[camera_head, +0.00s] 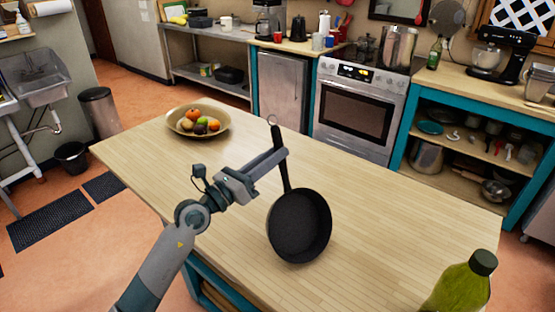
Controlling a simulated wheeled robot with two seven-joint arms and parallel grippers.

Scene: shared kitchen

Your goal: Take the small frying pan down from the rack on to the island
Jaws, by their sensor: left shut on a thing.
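The small black frying pan (299,226) is in the middle of the head view, over the wooden island top (400,220). Its handle points up and ends in a hanging ring, and its round inside faces me. My left gripper (281,157) is shut on the handle, below the ring. The pan looks tilted steeply; I cannot tell whether its lower rim touches the island. My right gripper is not in view. The rack is not in view.
A bowl of fruit (198,122) stands at the island's far left. A green bottle with a dark cap (464,285) is at the near right. The island top right of the pan is clear. A stove (357,108) and counters stand behind.

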